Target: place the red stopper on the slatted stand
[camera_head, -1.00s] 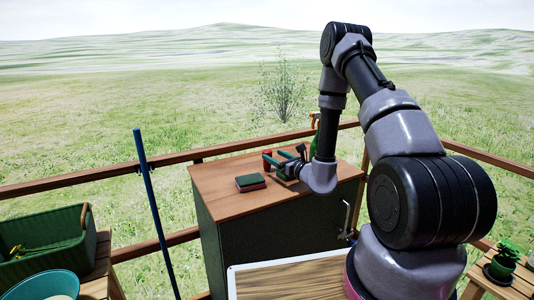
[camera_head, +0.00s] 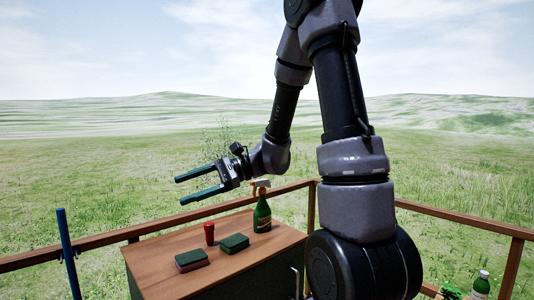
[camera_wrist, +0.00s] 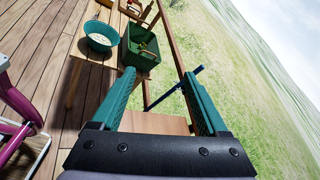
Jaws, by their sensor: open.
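The red stopper (camera_head: 209,233) stands upright on the wooden top of the cabinet (camera_head: 150,262) in the head view, between two dark green sponge-like blocks and a green spray bottle. My gripper (camera_head: 190,187) is open and empty, raised in the air above the cabinet and pointing left. The wrist view shows its two teal fingers (camera_wrist: 158,95) apart with nothing between them.
Two green-topped sponges (camera_head: 192,260) and (camera_head: 234,243) lie near the stopper. A green spray bottle (camera_head: 262,213) stands behind. A blue pole (camera_head: 68,250) is at left. The wrist view shows a teal bowl (camera_wrist: 101,37) and green crate (camera_wrist: 141,46). Wooden railing (camera_head: 420,220) surrounds.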

